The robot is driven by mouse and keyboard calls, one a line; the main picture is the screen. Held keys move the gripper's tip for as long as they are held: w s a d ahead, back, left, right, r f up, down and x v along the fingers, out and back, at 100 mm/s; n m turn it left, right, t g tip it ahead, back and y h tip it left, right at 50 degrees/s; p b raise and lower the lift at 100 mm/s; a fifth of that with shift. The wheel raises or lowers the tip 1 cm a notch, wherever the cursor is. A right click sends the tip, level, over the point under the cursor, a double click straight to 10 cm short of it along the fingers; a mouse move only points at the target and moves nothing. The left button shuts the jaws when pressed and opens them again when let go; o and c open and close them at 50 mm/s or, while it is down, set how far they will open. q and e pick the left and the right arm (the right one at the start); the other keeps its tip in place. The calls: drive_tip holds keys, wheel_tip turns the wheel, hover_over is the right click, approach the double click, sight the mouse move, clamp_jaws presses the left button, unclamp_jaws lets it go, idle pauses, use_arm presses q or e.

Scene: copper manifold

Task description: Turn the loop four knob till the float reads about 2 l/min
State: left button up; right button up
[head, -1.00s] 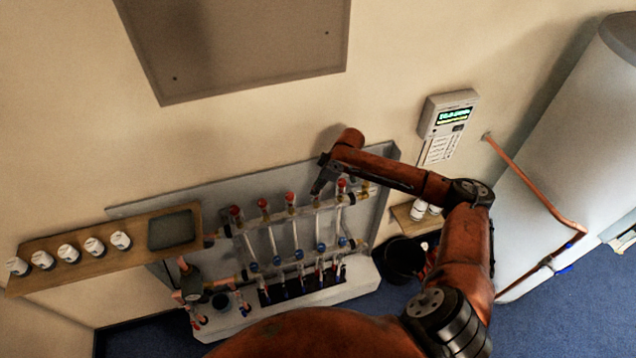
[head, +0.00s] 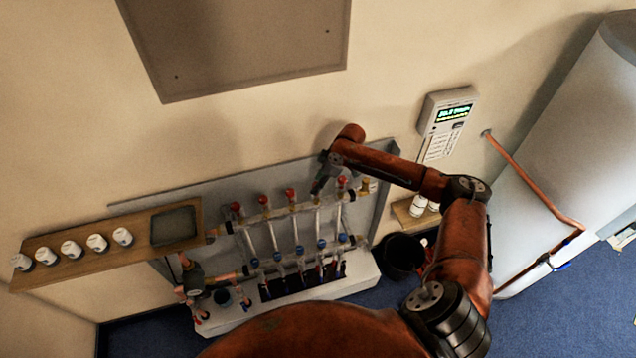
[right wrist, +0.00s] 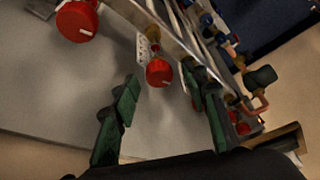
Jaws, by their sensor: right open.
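The copper manifold (head: 298,210) has a row of red knobs along its upper rail, with clear tubes and blue caps below. My right gripper (head: 317,188) is at the upper rail, just left of the rightmost red knob (head: 342,182). It covers the place of the fourth knob from the left in the head view. In the right wrist view the gripper (right wrist: 162,82) is open, with a red knob (right wrist: 159,73) showing between its green-padded fingers. I cannot tell whether they touch it. The floats are too small to read. My left gripper is not in view.
Another red knob (right wrist: 77,20) is at the upper left of the right wrist view. A wall controller (head: 448,115) with a lit display, a dark bucket (head: 402,256) and a wooden shelf with white pots (head: 97,242) stand around the manifold. A large grey tank is at right.

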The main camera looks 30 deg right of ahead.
drive_tip(key=v, duration=1.2)
drive_tip(key=shift+a, duration=0.1)
